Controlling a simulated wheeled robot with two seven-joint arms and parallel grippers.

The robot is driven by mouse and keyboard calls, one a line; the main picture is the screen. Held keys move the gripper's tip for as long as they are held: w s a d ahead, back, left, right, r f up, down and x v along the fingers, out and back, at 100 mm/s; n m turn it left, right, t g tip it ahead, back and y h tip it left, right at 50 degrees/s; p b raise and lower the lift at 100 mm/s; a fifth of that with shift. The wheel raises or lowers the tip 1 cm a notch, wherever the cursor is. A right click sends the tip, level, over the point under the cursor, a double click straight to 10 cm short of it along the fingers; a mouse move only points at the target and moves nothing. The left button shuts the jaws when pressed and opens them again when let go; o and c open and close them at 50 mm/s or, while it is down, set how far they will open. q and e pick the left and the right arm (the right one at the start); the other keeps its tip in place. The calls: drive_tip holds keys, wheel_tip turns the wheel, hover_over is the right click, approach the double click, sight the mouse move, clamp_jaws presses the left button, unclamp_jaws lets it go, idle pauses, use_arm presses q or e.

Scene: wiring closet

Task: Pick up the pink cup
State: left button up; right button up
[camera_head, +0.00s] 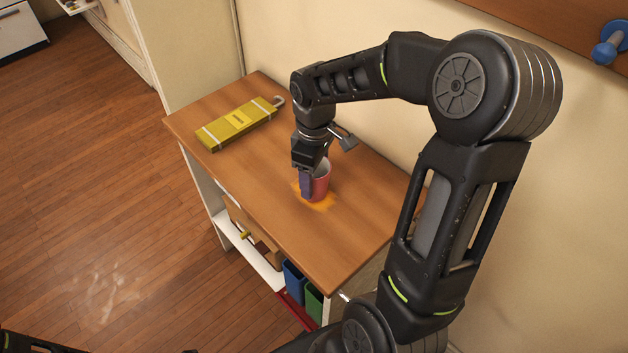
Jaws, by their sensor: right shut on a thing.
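The pink cup (321,183) stands upright on the wooden table top (262,190), over an orange patch on the surface. My right gripper (307,184) points down at the cup's left side and is shut on its wall. The gripper hides part of the cup's left side and rim. I cannot tell any gap between the cup and the table. My left gripper is not in view.
A yellow box with white bands (238,124) lies at the table's back left. A grey padlock-like object (343,138) shows beside my right wrist. Blue (294,281) and green (314,301) bins sit below the table top. A wall runs close behind.

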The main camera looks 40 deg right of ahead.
drive_tip(key=shift+c, duration=1)
wheel_tip(320, 180, up, 10)
idle(0.3)
